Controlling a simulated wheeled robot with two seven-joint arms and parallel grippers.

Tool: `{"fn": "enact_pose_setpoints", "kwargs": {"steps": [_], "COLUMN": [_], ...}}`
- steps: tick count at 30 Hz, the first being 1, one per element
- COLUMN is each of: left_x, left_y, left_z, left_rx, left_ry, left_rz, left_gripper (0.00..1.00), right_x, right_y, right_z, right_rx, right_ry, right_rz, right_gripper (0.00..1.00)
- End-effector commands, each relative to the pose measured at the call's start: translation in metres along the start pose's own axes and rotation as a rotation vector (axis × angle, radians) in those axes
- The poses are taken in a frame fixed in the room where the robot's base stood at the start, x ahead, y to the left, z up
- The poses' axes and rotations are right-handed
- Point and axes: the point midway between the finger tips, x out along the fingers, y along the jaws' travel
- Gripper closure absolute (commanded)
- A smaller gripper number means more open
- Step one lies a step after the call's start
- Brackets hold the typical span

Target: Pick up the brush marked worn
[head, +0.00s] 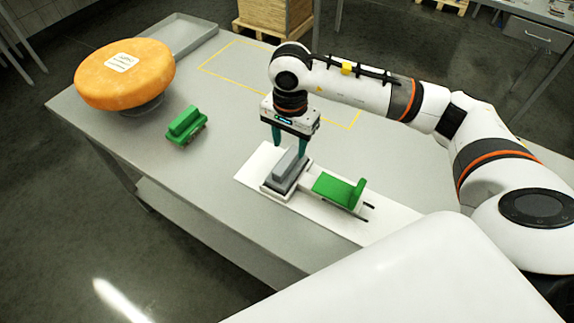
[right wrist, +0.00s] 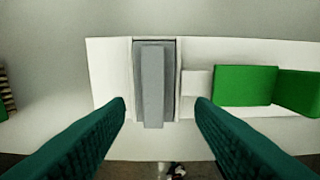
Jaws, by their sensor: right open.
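A grey brush-like block (head: 286,164) with a raised handle sits in a slot on a white board (head: 255,160). My right gripper (head: 290,146) is open over it, pointing down. In the right wrist view the grey block (right wrist: 152,85) lies between the two dark green fingers (right wrist: 160,108), with a gap on each side. A green brush-like piece (head: 338,190) lies to its right on the board and also shows in the right wrist view (right wrist: 245,85). A separate green brush (head: 186,125) rests on the bare table at left. No worn mark is readable on any. My left gripper is out of view.
An orange cheese wheel (head: 125,73) with a label stands on a low support at the table's far left. A grey tray (head: 178,34) lies behind it. A yellow outline (head: 232,58) marks clear table behind the gripper. The table (head: 215,175) has free room around the board.

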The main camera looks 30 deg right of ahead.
Motion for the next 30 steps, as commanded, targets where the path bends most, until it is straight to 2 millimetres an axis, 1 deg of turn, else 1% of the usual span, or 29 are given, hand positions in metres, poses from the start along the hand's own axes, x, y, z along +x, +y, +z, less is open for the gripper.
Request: {"fn": "enact_pose_setpoints", "kwargs": {"steps": [1,3,8,11,14,15,18,21,26,27,29,30], "left_x": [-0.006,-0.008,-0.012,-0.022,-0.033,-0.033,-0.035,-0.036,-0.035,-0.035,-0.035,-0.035], "left_y": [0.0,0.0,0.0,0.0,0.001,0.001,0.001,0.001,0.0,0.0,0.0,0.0], "left_z": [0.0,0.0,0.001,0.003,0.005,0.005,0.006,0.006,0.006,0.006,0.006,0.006], "left_rx": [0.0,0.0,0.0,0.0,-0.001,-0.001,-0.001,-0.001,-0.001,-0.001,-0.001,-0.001], "left_ry": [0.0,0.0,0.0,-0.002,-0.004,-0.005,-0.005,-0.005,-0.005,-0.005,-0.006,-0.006], "left_rz": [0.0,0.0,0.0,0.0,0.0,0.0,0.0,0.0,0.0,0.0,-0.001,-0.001], "left_gripper": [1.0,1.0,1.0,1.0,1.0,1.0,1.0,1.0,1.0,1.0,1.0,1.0], "right_x": [0.006,0.014,0.025,0.035,0.05,0.058,0.069,0.074,0.075,0.075,0.075,0.075], "right_y": [-0.001,0.0,0.001,0.004,0.007,0.007,0.008,0.008,0.008,0.008,0.008,0.008], "right_z": [0.0,0.0,0.0,0.001,0.002,0.002,0.002,0.003,0.003,0.003,0.003,0.003], "right_rx": [0.001,0.0,0.001,0.001,0.001,0.001,0.001,-0.001,-0.001,-0.001,-0.001,-0.001], "right_ry": [0.003,0.002,0.001,0.002,0.003,0.002,0.002,0.0,0.0,0.0,0.0,0.0], "right_rz": [-0.005,-0.002,-0.001,-0.004,-0.005,-0.004,-0.002,-0.001,0.0,0.0,0.0,0.0], "right_gripper": [0.51,0.51,0.51,0.51,0.51,0.51,0.51,0.51,0.51,0.53,0.62,0.69]}}
